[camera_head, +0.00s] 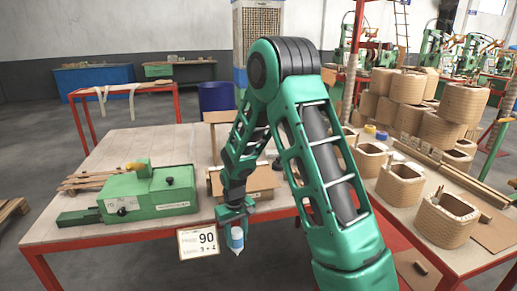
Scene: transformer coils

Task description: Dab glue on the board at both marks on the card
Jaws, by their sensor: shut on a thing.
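My gripper (236,219) is shut on a small white and blue bottle (236,239), which looks like the glue. It points nozzle down in front of the table's front edge, apart from the table top. A white card (199,242) hangs at that edge, just left of the bottle. It reads a large 90, with "3 + 4" on the line below; the smaller words are hard to read. A brown board-like piece (262,181) lies behind my gripper, partly hidden by my arm. I cannot tell whether it is the board, and no marks show on it.
A green machine (150,191) stands on the table (118,147) at left, beside stacked wooden strips (92,180). A blue bin (216,97) is behind. Several tan coils (447,219) crowd the right-hand table. The left table's back part is clear.

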